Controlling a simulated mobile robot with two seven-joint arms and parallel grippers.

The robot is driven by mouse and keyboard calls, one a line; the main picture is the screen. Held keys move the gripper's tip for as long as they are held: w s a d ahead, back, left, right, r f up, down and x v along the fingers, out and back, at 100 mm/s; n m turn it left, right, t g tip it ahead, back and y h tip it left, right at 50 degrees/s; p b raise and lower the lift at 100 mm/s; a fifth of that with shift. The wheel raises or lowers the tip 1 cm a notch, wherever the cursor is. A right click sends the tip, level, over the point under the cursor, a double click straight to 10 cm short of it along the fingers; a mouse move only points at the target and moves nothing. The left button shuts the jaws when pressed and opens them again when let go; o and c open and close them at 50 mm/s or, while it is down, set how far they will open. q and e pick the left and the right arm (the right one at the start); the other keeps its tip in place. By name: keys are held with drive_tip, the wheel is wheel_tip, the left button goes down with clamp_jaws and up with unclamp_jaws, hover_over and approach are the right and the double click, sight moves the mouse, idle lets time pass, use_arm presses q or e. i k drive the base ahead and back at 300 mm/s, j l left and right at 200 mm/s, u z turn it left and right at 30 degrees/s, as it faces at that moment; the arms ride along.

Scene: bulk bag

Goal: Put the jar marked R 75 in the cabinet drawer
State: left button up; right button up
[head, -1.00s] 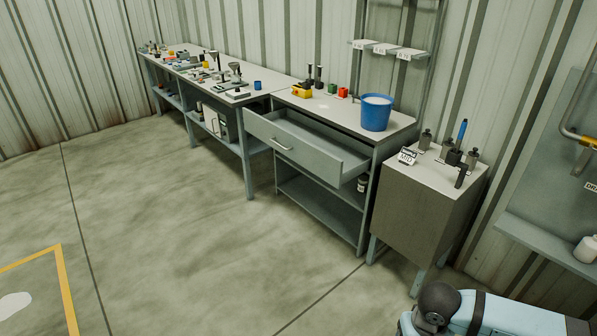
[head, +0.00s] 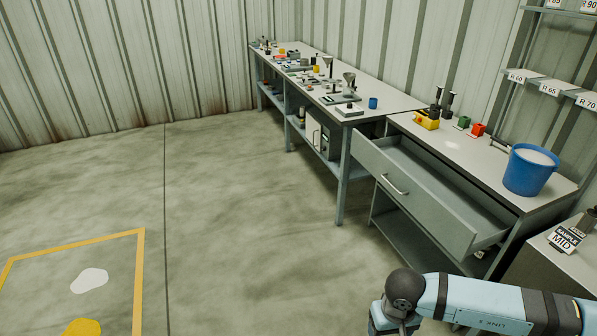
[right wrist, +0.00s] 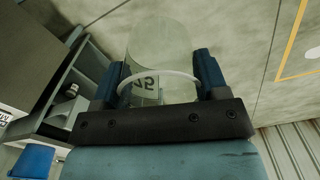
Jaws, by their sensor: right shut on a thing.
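My right gripper (right wrist: 157,72) shows in the right wrist view, its two dark blue fingers shut on a clear jar (right wrist: 165,45). The jar's white label shows "75" upside down; the rest of the label is hard to read. The cabinet drawer (head: 400,192) is pulled open in the head view, under the bench top, and its visible inside is empty. My right arm enters the head view at the lower right, in front of the drawer; its gripper and the jar are out of that view. My left gripper is in neither view.
A blue bucket (head: 528,172) stands on the bench above the drawer. A small cabinet with a "SAMPLE MID" sign (head: 565,238) stands at the right. A long workbench (head: 345,112) with several tools runs to the back. The floor (head: 240,230) left of the drawer is clear.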

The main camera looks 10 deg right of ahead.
sight(431, 200)
drive_tip(key=i+j, duration=0.1)
drive_tip(key=i, duration=0.55)
drive_tip(key=i+z, duration=0.15)
drive_tip(key=i, duration=0.55)
drive_tip(key=i+j+z, duration=0.1)
drive_tip(key=i+z, duration=0.35)
drive_tip(key=i, duration=0.15)
drive_tip(key=i+j+z, duration=0.4)
drive_tip(key=i, duration=0.2)
drive_tip(key=i+j+z, duration=0.45)
drive_tip(key=i+l, duration=0.1)
